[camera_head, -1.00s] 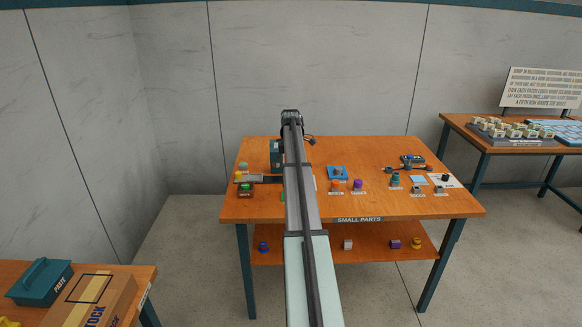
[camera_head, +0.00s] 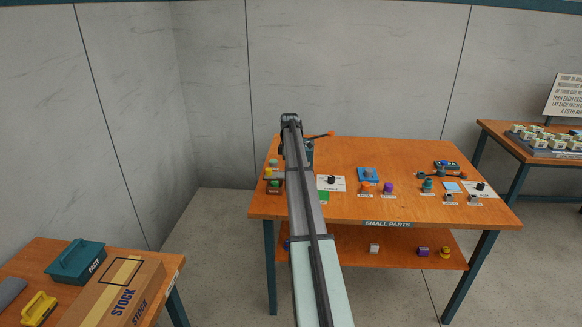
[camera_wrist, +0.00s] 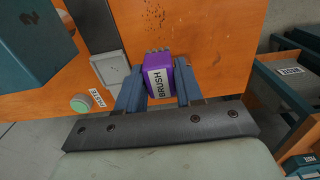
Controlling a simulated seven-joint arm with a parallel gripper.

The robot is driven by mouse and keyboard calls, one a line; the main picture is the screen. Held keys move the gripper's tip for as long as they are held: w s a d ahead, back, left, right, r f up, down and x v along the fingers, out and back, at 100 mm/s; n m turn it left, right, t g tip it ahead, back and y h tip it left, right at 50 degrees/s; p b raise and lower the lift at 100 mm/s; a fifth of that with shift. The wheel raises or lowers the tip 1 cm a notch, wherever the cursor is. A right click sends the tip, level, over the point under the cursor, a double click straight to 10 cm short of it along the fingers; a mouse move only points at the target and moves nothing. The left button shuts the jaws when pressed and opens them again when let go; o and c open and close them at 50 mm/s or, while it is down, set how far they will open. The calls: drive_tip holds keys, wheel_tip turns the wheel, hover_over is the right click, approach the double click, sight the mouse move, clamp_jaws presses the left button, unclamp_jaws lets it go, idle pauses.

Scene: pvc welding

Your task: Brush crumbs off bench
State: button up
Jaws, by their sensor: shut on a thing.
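My gripper (camera_wrist: 159,70) is shut on a purple brush (camera_wrist: 158,84), with one blue finger on each side. The brush has a white label reading BRUSH and grey bristles at its far end. In the wrist view, dark crumbs (camera_wrist: 155,14) lie scattered on the orange bench (camera_wrist: 205,25), beyond the bristles. I cannot tell whether the bristles touch the bench. In the head view, my arm reaches over the left part of the bench (camera_head: 440,210) and hides the brush and the crumbs.
In the wrist view, a teal box (camera_wrist: 30,40), a grey plate (camera_wrist: 112,68) and a green-topped jar (camera_wrist: 82,103) are on the left. Several small parts, including a purple one (camera_head: 388,188), stand on the bench's middle and right.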

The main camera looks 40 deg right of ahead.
drive_tip(key=shift+f, duration=3.05)
drive_tip(key=shift+s+d+f, duration=0.4)
drive_tip(key=shift+f, duration=0.1)
drive_tip(key=shift+c, duration=0.3)
drive_tip(key=shift+s+d, duration=2.3)
drive_tip(key=shift+c, duration=0.5)
drive_tip(key=shift+w+a, duration=2.8)
clamp_jaws()
drive_tip(key=shift+s+d+r, duration=0.1)
drive_tip(key=shift+r, duration=3.9)
